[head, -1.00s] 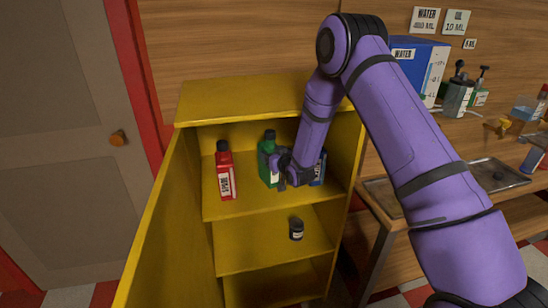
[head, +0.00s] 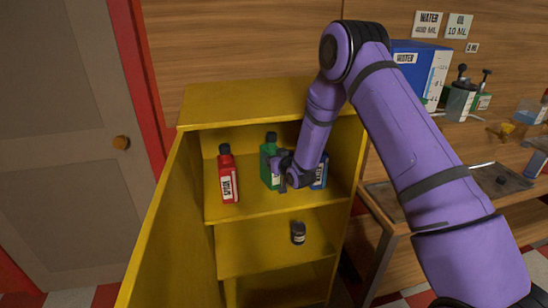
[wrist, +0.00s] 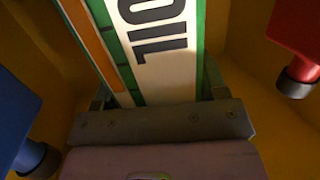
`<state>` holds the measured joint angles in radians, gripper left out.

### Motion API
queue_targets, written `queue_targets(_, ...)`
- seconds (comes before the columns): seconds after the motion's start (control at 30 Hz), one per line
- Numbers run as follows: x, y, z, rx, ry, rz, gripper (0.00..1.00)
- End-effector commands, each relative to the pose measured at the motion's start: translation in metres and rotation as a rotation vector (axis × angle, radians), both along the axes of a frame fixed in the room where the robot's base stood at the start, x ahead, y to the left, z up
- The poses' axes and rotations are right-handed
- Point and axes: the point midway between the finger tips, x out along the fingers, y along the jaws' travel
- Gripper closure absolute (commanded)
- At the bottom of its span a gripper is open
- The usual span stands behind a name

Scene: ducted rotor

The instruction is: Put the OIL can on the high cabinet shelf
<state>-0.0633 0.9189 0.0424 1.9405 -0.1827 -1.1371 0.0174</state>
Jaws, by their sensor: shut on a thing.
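The OIL can (head: 268,160) is green with a white label and a dark cap. It is upright at the upper shelf (head: 250,205) of the open yellow cabinet, between a red bottle and a blue can. My gripper (head: 281,172) is shut on it from the front, hiding part of its right side. In the wrist view, the can (wrist: 158,40) fills the space between my fingers, with its OIL lettering facing the camera. I cannot tell whether its base touches the shelf.
The red bottle (head: 228,177) stands to the left and the blue can (head: 320,171) close to the right. A small dark jar (head: 298,233) stands on the shelf below. The open cabinet door (head: 162,235) borders the left side. A bench with a tray is at the right.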

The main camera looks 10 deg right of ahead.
Motion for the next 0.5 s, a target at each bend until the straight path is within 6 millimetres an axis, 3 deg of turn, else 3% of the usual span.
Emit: queue_targets(0.5,0.0007,0.0003,-0.0046,0.001,-0.003,0.000,1.00)
